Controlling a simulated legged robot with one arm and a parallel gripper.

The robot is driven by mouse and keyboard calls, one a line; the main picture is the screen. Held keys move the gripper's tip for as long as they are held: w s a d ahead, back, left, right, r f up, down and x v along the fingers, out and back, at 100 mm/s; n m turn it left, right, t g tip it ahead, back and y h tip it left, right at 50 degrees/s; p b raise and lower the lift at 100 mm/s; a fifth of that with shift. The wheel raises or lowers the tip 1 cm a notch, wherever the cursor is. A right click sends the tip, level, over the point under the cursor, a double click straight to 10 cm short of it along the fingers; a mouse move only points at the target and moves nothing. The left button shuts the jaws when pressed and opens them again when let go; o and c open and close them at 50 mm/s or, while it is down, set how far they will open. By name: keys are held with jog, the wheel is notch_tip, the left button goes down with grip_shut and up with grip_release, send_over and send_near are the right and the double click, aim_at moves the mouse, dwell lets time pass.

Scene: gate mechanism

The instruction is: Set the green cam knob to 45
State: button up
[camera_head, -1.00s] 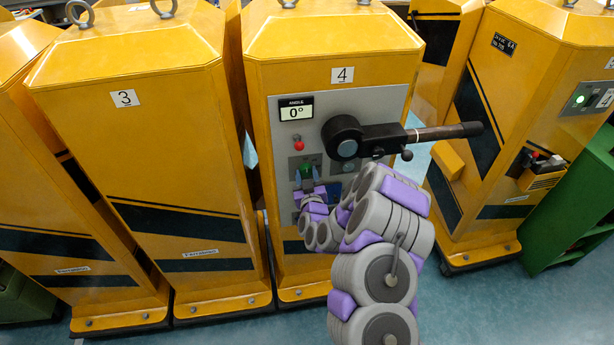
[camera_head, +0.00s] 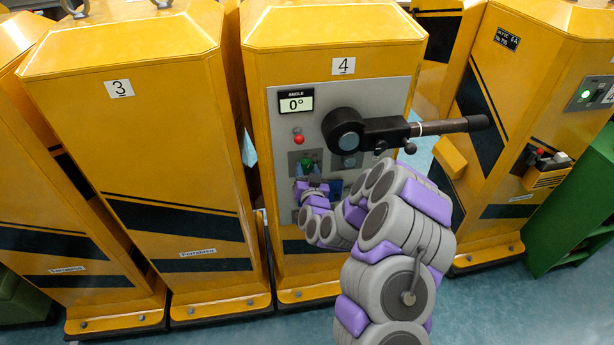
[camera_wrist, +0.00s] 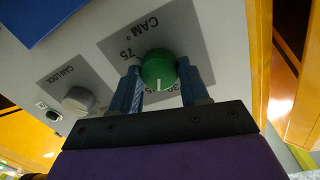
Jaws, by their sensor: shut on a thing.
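The green cam knob (camera_wrist: 158,70) sits on a grey plate marked "CAM °" in the wrist view. Its white pointer line faces down toward my gripper's palm. A "75" is readable at its left and a "30" at its lower right; the other marks are partly hidden by the fingers. My gripper (camera_wrist: 159,77) has its two blue fingers on either side of the knob and is shut on it. In the head view, the knob (camera_head: 308,163) shows small and green on cabinet 4's panel, with my gripper (camera_head: 307,173) at it. The angle display (camera_head: 296,103) reads 0°.
A grey "CAM LOCK" knob (camera_wrist: 78,101) is left of the cam knob in the wrist view. A black crank with a long handle (camera_head: 450,126) juts right above my arm. A red button (camera_head: 298,137) is above the cam plate. Cabinet 3 (camera_head: 130,140) stands at the left.

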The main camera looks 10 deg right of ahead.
jog(key=shift+f+m+b, duration=0.1)
jog(key=shift+m+b, duration=1.05)
jog(key=shift+m, duration=0.35)
jog(key=o, duration=1)
jog(key=shift+o, duration=0.2)
jog(key=s+p, duration=0.1)
jog(key=s, duration=0.1)
jog(key=s+p, duration=0.1)
jog(key=s, duration=0.1)
jog(key=s+p, duration=0.1)
jog(key=shift+s+r+p, duration=0.25)
jog(key=shift+s+p, duration=0.1)
jog(key=shift+s, duration=0.05)
jog(key=p, duration=0.4)
jog(key=shift+s+m, duration=0.3)
